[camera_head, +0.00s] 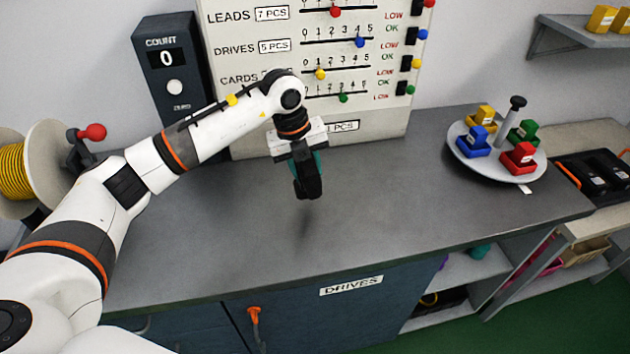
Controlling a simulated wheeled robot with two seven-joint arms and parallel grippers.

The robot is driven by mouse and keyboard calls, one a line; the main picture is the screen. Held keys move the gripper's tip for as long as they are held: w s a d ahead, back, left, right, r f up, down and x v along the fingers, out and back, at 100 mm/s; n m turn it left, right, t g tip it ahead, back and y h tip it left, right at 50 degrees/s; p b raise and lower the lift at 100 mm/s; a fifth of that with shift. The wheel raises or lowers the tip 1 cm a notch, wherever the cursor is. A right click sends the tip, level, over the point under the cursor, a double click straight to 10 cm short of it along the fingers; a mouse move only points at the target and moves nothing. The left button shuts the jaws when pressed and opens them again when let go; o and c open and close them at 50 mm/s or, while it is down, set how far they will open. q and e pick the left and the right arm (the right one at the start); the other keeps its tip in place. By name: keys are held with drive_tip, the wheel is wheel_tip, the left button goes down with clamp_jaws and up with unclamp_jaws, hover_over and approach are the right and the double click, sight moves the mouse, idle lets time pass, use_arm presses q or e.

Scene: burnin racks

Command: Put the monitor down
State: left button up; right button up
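My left gripper (307,184) points down over the middle of the grey counter, with a soft shadow on the counter below it. A teal edge (319,161) shows just behind and to the right of its black fingers; it appears to be the monitor held there, mostly hidden by the fingers and wrist. It is above the counter, apart from it. How the fingers meet it is hidden. My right gripper is not in view.
The counter (400,205) is clear around the gripper. A sliders panel (280,30) and a count box (172,58) stand behind. A round tray (498,171) with several coloured bins is at right, a yellow spool (14,172) at left.

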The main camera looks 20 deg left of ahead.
use_arm(q)
drive_tip(key=shift+s+f, duration=0.15)
drive_tip(key=shift+f, duration=0.65)
drive_tip(key=shift+a+p+x, duration=0.15)
drive_tip(key=shift+p+x, duration=0.15)
drive_tip(key=shift+x, duration=0.65)
drive_tip(key=shift+a+p+x, duration=0.2)
drive_tip(key=shift+p+x, duration=0.05)
drive_tip(key=shift+x, duration=0.75)
drive_tip(key=shift+f, duration=0.1)
drive_tip(key=o, duration=0.7)
drive_tip(key=shift+f, duration=0.1)
drive_tip(key=o, duration=0.5)
drive_tip(key=shift+c, duration=0.2)
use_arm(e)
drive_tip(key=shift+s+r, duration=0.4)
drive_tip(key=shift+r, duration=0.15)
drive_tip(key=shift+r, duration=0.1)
